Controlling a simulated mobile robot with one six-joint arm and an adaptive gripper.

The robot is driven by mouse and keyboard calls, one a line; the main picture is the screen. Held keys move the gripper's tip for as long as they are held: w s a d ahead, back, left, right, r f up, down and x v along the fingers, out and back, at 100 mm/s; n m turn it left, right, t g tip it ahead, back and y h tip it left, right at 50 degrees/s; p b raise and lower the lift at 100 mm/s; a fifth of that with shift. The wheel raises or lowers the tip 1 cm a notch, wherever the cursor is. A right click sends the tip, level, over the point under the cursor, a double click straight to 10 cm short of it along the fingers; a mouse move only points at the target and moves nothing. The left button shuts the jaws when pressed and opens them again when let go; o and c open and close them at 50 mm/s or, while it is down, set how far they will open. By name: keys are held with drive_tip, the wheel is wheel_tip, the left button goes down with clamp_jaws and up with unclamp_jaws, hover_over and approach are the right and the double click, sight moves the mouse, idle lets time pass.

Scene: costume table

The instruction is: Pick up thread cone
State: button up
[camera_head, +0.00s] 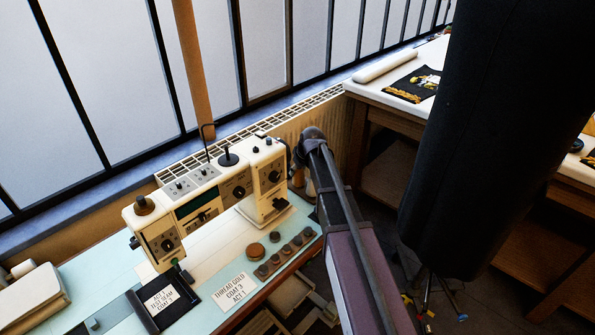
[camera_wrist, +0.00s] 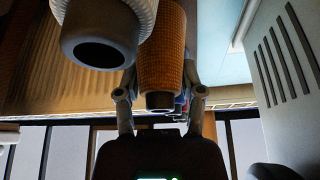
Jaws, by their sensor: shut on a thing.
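The orange-gold thread cone (camera_wrist: 162,50) stands between the fingers of my gripper (camera_wrist: 160,82) in the wrist view. My gripper is shut on it, with one finger at each side. A pale ribbed cone or spool (camera_wrist: 97,38) with a dark hollow end hangs close beside it at upper left in the wrist view. In the head view my arm reaches to the right end of the cream sewing machine (camera_head: 205,195). My gripper and the held cone are mostly hidden there by the arm and machine.
The pale blue table (camera_head: 222,250) carries a "thread gold, coat 3, act 1" card (camera_head: 233,288), several brown round pieces (camera_head: 285,252) and a dark tray (camera_head: 160,305). A radiator (camera_head: 325,120) and windows stand behind. A large dark form (camera_head: 485,130) blocks the right side.

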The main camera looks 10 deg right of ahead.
wheel_tip(320, 180, up, 17)
drive_tip(key=p, duration=1.7)
drive_tip(key=shift+r, duration=0.2)
drive_tip(key=shift+s, duration=0.1)
clamp_jaws()
